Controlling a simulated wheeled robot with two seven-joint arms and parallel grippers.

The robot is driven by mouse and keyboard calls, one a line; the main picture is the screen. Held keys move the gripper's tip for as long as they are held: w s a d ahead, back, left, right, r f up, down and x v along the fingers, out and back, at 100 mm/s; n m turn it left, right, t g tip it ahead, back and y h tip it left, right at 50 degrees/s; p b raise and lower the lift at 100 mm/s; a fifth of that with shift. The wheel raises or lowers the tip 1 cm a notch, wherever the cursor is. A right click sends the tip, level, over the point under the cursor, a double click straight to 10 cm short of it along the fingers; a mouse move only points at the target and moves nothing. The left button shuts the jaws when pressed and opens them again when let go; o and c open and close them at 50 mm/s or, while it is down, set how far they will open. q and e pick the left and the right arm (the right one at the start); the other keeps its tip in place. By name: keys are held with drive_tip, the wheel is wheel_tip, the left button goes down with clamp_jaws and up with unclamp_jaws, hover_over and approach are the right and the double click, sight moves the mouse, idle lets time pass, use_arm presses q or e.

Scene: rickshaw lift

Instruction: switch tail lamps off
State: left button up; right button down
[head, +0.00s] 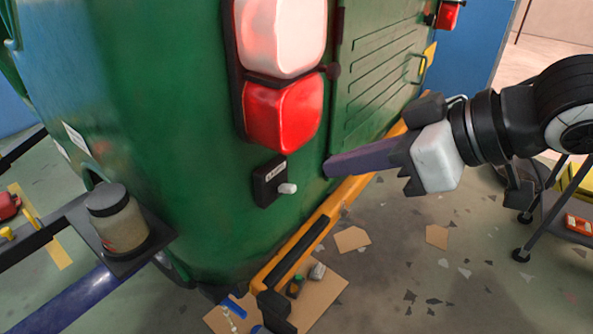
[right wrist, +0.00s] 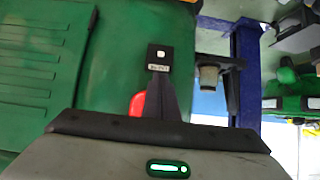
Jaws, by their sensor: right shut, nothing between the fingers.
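The switch is a small black box (head: 268,183) with a pale label and a white knob (head: 287,188), on the green rickshaw body below the tail lamp. The knob sticks out toward the lower right. The switch also shows in the right wrist view (right wrist: 160,56), just beyond the fingertips. The tail lamp has a whitish upper lens (head: 280,38) and a red lower lens (head: 283,113); I cannot tell whether it is lit. My right gripper (head: 330,166) is shut and empty, its tips right of the switch and apart from the knob. My left gripper is out of view.
A yellow bumper bar (head: 330,208) runs below the switch. A jar (head: 117,218) stands on a bracket at left. A second red lamp (head: 447,14) shows at top right. Cardboard pieces (head: 352,239) lie on the floor.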

sight(285, 188)
idle(0.3)
drive_tip(key=x, duration=1)
